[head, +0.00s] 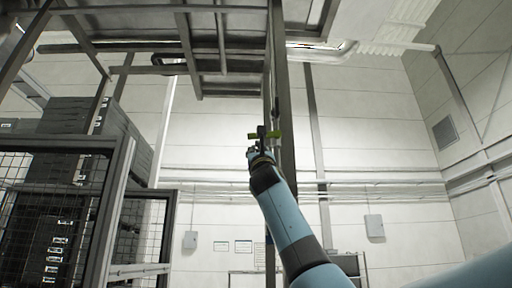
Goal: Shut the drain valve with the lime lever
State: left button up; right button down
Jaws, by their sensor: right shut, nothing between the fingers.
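The lime lever (274,134) shows in the head view, just above the middle, beside a grey vertical post. It lies about level, with a lime part on each side of a dark piece. My right gripper (262,133) is at the end of my blue right arm, which reaches up from the lower right. Its dark fingers are shut and overlap the middle of the lever in the picture. Whether they touch it I cannot tell. The valve body is mostly hidden behind the gripper. My left gripper is not in view.
A grey post (284,90) rises beside the gripper to an overhead steel frame (230,85). A black mesh fence (60,210) with stacked dark grey units behind it stands at the left. Open space lies right of the post, before a white wall (365,120).

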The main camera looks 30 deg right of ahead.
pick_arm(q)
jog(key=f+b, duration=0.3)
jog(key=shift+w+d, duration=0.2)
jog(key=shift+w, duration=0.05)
pick_arm(e)
jog(key=r+m+h, duration=0.1)
jog(key=m+g+h, duration=0.1)
jog(key=r+m+h, duration=0.1)
jog(key=m, duration=0.1)
jog(key=shift+w+r+g, duration=0.3)
jog(key=shift+r+g, duration=0.05)
jog(key=shift+g, duration=0.05)
